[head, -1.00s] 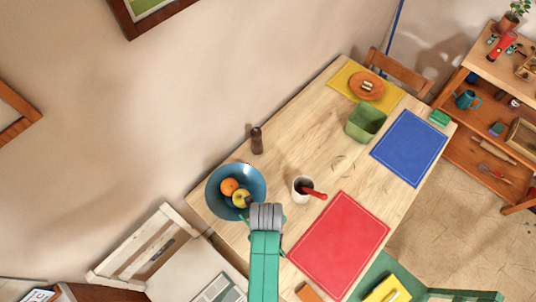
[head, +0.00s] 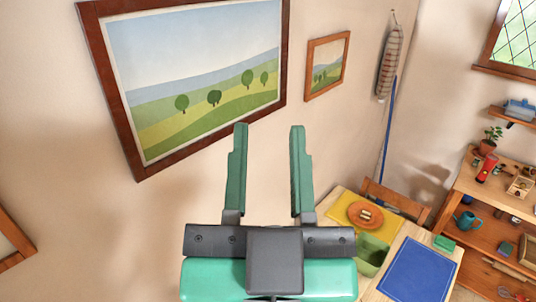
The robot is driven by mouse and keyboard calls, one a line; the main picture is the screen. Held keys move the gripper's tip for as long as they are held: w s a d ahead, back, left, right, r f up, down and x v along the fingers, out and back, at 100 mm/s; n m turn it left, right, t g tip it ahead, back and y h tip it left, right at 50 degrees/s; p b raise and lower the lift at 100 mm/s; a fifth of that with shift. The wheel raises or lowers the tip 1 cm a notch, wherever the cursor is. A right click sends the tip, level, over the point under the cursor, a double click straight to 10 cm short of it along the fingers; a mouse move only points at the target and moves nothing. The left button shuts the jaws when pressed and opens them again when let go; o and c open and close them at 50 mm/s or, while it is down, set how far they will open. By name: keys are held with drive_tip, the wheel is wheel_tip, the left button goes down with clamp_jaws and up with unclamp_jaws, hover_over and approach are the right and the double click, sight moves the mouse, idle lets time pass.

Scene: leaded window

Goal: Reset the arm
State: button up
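My gripper (head: 268,170) is raised in the middle of the head view. Its two green fingers point up in the picture and stand wide apart, with nothing between them. Behind the fingers is the beige wall with a framed landscape picture (head: 200,75). The gripper's dark grey body and my green arm hide much of the table below.
The table's far end shows at lower right, with an orange plate (head: 366,215) on a yellow mat (head: 340,212), a green bin (head: 370,256) and a blue mat (head: 420,270). A wooden shelf (head: 480,235) stands at the right. Space around the fingers looks clear.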

drive_tip(key=r, duration=0.1)
drive_tip(key=s+r+p, duration=0.1)
drive_tip(key=r+n, duration=0.1)
drive_tip(key=shift+s+r+t+p, duration=0.15)
drive_tip(key=shift+s+t+p, duration=0.2)
drive_tip(key=shift+t, duration=0.05)
idle(1.0)
